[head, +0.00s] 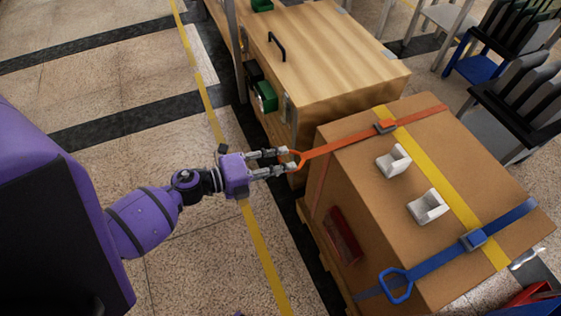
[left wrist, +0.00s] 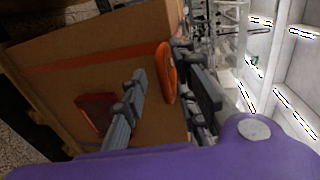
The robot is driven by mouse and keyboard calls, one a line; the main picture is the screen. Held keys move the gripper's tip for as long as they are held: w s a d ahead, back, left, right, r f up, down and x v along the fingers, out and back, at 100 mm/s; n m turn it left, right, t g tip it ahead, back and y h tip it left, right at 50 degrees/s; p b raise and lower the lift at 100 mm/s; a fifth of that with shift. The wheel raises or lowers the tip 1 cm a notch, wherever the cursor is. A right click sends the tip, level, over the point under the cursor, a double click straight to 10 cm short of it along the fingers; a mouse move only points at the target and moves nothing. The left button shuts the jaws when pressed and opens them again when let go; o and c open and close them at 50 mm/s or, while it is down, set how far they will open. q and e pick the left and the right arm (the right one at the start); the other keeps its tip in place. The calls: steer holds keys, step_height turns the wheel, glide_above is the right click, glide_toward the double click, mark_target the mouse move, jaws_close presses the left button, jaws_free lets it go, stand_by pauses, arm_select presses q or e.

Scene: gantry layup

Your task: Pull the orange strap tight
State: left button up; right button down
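The orange strap (head: 340,143) runs across the top of a large brown carton (head: 345,185), through a buckle (head: 385,126). Its orange pull loop (head: 298,159) sticks out past the carton's left edge. My left gripper (head: 287,160) is at this loop, with its fingers apart on either side of it. In the left wrist view the loop (left wrist: 165,72) stands between the two fingers (left wrist: 160,75), closer to the right-hand one. Whether a finger touches it I cannot tell. My right gripper is not in view.
A blue strap (head: 435,262) with its own loop and a yellow band (head: 440,185) cross the carton. Two white brackets (head: 428,207) stand on top. A wooden chest (head: 325,50) is behind, stacked chairs (head: 520,100) at right. The floor at left is clear.

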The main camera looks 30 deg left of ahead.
arm_select(q)
steer(key=shift+r, duration=0.1)
steer(key=v, duration=1.2)
